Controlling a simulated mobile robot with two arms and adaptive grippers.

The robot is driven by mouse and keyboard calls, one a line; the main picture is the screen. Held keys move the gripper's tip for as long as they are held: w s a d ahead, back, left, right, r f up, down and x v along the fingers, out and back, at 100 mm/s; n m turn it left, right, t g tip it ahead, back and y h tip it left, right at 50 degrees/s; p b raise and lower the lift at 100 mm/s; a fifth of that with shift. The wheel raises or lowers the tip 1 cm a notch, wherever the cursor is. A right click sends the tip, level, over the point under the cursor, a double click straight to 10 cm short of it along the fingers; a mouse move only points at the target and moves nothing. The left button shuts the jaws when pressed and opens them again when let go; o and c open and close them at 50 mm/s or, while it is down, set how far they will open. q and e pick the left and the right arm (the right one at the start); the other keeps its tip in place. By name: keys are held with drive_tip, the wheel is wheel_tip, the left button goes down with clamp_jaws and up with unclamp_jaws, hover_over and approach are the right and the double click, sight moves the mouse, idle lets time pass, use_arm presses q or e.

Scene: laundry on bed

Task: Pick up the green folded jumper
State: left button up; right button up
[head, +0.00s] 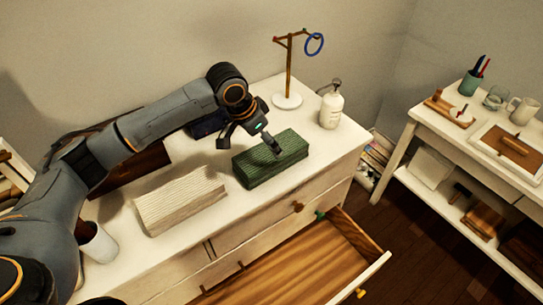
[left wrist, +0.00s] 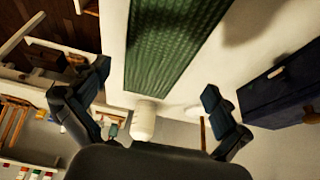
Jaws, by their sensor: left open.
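The green folded jumper (head: 278,165) is a ribbed block lying on the white dresser top, near its front edge. My left gripper (head: 248,143) is open and empty above the back left part of the jumper. One finger is in front of the jumper in the head view, the other just off its left end. In the left wrist view the jumper (left wrist: 172,45) runs up from between the spread fingers (left wrist: 152,102); I cannot tell whether they touch it. My right gripper is not in view.
A cream folded garment (head: 180,200) lies left of the jumper. A white pump bottle (head: 331,108) and a stand with a blue ring (head: 287,101) are behind and right. A dark blue box (left wrist: 280,90) is close by. An open drawer (head: 300,262) juts out below.

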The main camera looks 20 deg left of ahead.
sight(271, 157)
use_arm(q)
drive_tip(key=shift+w+d+f, duration=0.1)
drive_tip(key=shift+d+f, duration=0.05)
drive_tip(key=shift+f, duration=0.45)
drive_tip(key=p+x, duration=0.1)
drive_tip(key=x, duration=0.3)
drive_tip(key=shift+d+f, duration=0.15)
drive_tip(key=shift+f, duration=0.05)
drive_tip(key=shift+c, duration=0.4)
drive_tip(key=shift+r, duration=0.1)
drive_tip(key=c, duration=1.2)
drive_tip(key=shift+c, duration=0.2)
